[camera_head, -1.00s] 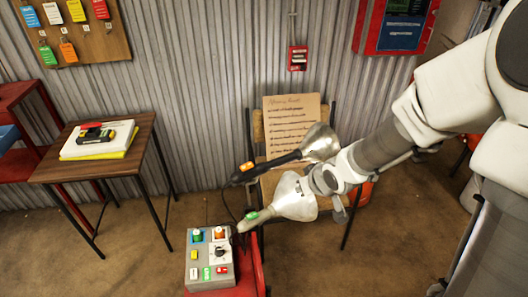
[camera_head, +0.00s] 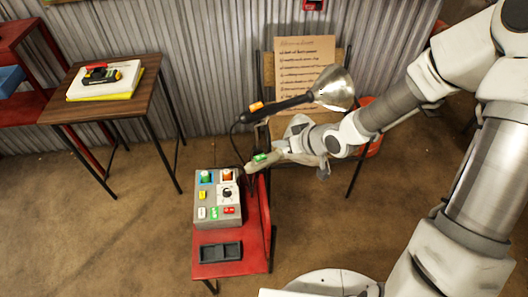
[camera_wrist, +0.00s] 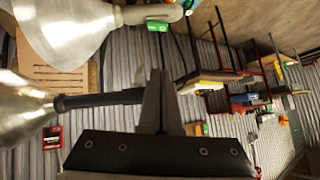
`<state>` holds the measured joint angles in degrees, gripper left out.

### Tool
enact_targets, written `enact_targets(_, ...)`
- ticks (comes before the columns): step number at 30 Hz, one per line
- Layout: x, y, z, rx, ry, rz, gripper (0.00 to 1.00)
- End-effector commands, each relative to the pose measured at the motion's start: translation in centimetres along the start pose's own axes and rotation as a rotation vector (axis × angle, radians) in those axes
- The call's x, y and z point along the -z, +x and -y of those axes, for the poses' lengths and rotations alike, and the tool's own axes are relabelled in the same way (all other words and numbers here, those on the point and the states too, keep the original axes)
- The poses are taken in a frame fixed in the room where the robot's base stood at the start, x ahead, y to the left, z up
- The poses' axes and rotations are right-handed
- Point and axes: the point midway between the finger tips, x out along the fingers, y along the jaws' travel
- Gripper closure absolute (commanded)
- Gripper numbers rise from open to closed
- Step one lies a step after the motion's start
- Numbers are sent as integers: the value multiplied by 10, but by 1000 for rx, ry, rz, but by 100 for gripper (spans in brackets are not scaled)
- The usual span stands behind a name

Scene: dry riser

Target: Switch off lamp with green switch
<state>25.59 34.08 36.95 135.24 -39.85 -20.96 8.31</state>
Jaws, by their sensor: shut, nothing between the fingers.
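The lamp with the green switch has a pale handle (camera_head: 262,166) with a green switch (camera_head: 261,158) on it. My wrist hides most of its silver head in the head view. In the wrist view its silver head (camera_wrist: 65,32) fills the upper left, with the green switch (camera_wrist: 156,26) at the top. My gripper (camera_wrist: 157,76) is shut and empty, below and apart from that switch in the picture. In the head view its fingers are not clear. A second lamp with a black handle (camera_head: 283,107), silver head (camera_head: 335,88) and orange switch (camera_head: 256,106) stands close behind.
A grey control box (camera_head: 204,215) with coloured switches sits on a red stand (camera_head: 250,255), left of the lamps. A chair behind the lamps holds a written board (camera_head: 303,60). A wooden table (camera_head: 130,105) stands at the left. Floor between table and stand is clear.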

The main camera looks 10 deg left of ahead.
Motion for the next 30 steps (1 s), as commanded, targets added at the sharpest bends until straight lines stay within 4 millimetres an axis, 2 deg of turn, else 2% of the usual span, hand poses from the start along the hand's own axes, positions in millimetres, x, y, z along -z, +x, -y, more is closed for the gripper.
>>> enact_targets(5,-2,16,0,2,0,1,100)
enact_targets(8,-3,32,1,3,-1,2,100)
enact_targets(19,-3,104,0,2,-1,2,100)
enact_targets(24,-21,120,0,1,0,3,100)
enact_targets(30,-29,128,0,0,0,2,100)
